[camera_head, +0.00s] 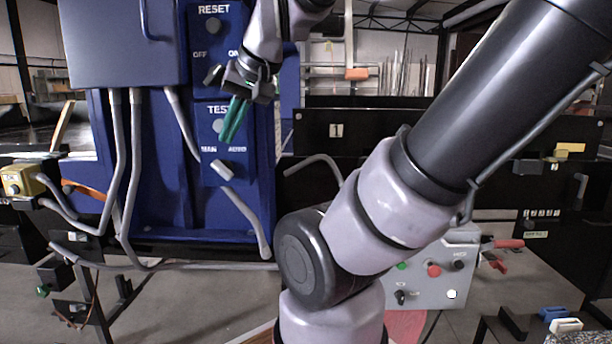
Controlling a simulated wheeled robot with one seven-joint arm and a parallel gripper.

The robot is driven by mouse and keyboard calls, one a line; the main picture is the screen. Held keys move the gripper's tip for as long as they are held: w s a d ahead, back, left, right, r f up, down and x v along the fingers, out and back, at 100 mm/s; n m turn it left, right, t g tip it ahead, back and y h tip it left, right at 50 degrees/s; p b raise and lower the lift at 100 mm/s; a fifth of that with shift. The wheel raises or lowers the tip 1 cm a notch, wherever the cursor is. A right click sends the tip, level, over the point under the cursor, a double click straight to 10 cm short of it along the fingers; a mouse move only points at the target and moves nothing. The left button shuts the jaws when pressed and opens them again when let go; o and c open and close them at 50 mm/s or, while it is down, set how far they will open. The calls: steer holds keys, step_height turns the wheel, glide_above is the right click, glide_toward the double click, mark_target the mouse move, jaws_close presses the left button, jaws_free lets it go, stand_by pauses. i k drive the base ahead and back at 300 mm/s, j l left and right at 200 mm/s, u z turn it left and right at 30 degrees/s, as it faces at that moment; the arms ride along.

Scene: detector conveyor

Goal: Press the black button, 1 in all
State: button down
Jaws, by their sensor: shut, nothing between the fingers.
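My gripper (230,130) has green fingers held together, pointing down in front of the blue panel (260,190), over the area marked TEST. Nothing shows between the fingers. A black button (459,265) sits at the upper right of the grey control box (430,290), low and right of my gripper and well apart from it. A dark round knob (213,26) is under the word RESET on the blue panel.
The grey box also bears a red button (434,270), a green button (402,266), a white button (452,294) and a black selector (401,297). Grey conduits (120,200) run down the blue panel. My arm covers part of the grey box's left side.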

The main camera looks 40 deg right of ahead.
mark_target(459, 265)
steer(key=z, duration=2.05)
